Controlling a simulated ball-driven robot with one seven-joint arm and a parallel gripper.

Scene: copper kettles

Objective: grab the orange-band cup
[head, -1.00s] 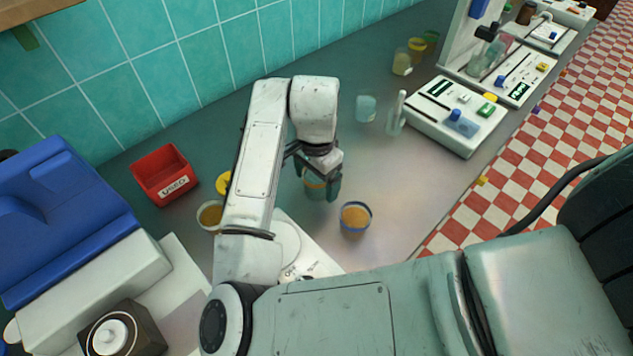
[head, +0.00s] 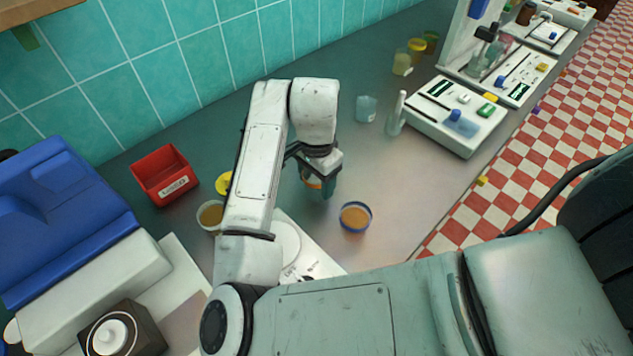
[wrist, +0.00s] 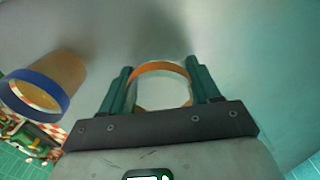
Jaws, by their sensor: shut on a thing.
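The orange-band cup (wrist: 160,68) is between the two green fingers of my gripper (wrist: 162,80) in the wrist view, with its orange rim band showing. My gripper is shut on it. In the head view my gripper (head: 318,180) points down over the counter, and only a part of the orange-band cup (head: 313,183) shows behind the fingers. Whether the cup's base touches the counter cannot be told.
A blue-band cup (head: 355,217) with orange-brown contents stands close by; it also shows in the wrist view (wrist: 35,95). Another cup (head: 210,215) is by my arm. A red bin (head: 165,175) stands left. A clear cup (head: 366,108) and white device (head: 455,118) are behind right.

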